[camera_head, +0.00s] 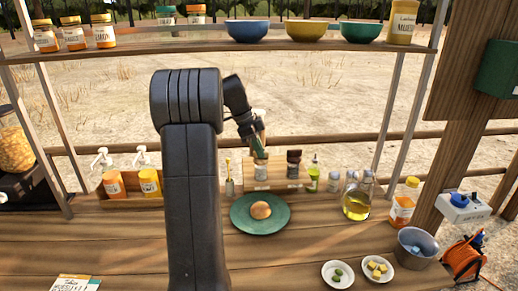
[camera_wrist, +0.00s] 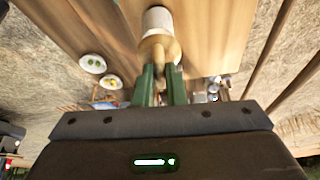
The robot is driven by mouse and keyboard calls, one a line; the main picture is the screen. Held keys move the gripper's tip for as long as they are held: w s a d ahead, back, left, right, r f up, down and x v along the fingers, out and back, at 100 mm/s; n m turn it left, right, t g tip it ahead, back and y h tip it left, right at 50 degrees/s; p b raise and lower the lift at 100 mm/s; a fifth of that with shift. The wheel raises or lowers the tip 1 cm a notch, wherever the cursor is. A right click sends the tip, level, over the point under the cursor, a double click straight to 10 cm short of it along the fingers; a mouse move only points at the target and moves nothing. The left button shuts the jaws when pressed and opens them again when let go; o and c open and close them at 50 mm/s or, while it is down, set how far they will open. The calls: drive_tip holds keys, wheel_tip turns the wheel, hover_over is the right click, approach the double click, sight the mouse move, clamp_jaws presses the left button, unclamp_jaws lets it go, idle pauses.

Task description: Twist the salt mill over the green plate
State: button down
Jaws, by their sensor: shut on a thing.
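The salt mill (camera_head: 261,171), with a pale body, is below my gripper (camera_head: 257,147) in the head view, behind the green plate. In the wrist view, the mill (camera_wrist: 158,20) shows a light wooden top and a white part beyond it. My gripper's green fingers (camera_wrist: 162,85) are shut on its wooden top. I cannot tell whether its base touches the wood below. The green plate (camera_head: 240,222) lies on the counter with a round bun (camera_head: 261,210) on it. The mill is not over the plate's middle. A dark mill (camera_head: 294,164) stands just right of the held one.
Small shakers (camera_head: 334,180), a green-capped bottle (camera_head: 314,174) and an oil bottle (camera_head: 356,203) stand right of the mills. Two small white dishes (camera_head: 338,274) and a metal bucket (camera_head: 414,246) are at front right. A shelf (camera_head: 215,45) with bowls and jars spans above. The counter before the plate is clear.

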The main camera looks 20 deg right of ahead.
drive_tip(key=shift+r, duration=0.1)
drive_tip(key=c, duration=1.5)
unclamp_jaws()
drive_tip(key=v, duration=0.4)
drive_tip(key=shift+w+a+r, duration=0.1)
drive_tip(key=shift+a+r, duration=0.05)
drive_tip(key=shift+r, duration=0.15)
drive_tip(key=w+a, duration=0.1)
drive_tip(key=a, duration=0.2)
drive_tip(key=w+a+b, duration=0.1)
drive_tip(key=w+a, duration=0.1)
drive_tip(key=a, duration=0.2)
drive_tip(key=w+a+b, duration=0.1)
drive_tip(key=w+a, duration=0.1)
drive_tip(key=a, duration=0.2)
drive_tip(key=shift+r, duration=0.1)
drive_tip(key=shift+s+d, duration=0.1)
